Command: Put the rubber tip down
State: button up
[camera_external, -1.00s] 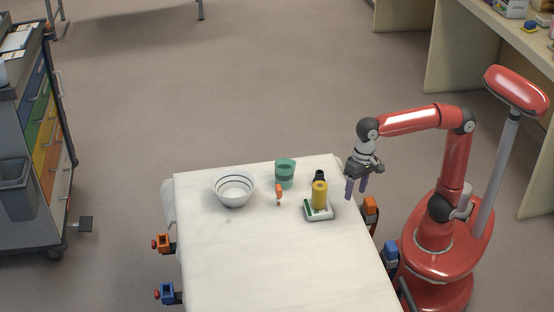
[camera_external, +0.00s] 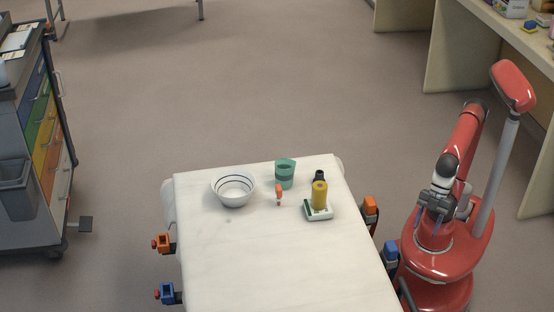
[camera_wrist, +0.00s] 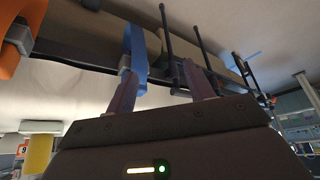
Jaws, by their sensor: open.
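A small dark piece (camera_external: 319,176), which looks like the rubber tip, stands on the table (camera_external: 262,260) near its far right corner. It is just behind a yellow cylinder (camera_external: 320,194), which partly hides it. My gripper (camera_external: 433,216) is folded back over my red base, off the table's right side and well away from the dark piece. In the wrist view my gripper's two purple fingers (camera_wrist: 160,85) are apart with nothing between them. The dark piece cannot be made out in the wrist view.
Orange (camera_external: 370,207) and blue (camera_external: 391,252) clamps line the right edge. The table's near half is clear.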

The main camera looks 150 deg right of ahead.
notch_tip(320, 180, up, 13)
jog(key=m+h+b, duration=0.7)
jog(key=m, duration=0.4)
send_over(321, 172)
jog(key=s+a, duration=0.3)
jog(key=f, duration=0.1)
jog(key=shift+g, duration=0.3)
notch_tip(321, 172, down, 4)
jog(key=shift+w+f+p, duration=0.1)
jog(key=shift+w+p, duration=0.05)
jog(key=shift+p, duration=0.15)
jog(key=shift+f, duration=0.35)
jog(key=x, duration=0.7)
jog(key=shift+w+d+f+b, duration=0.1)
jog(key=shift+w+d+b, duration=0.2)
jog(key=shift+w+b, duration=0.1)
jog(key=shift+c, duration=0.4)
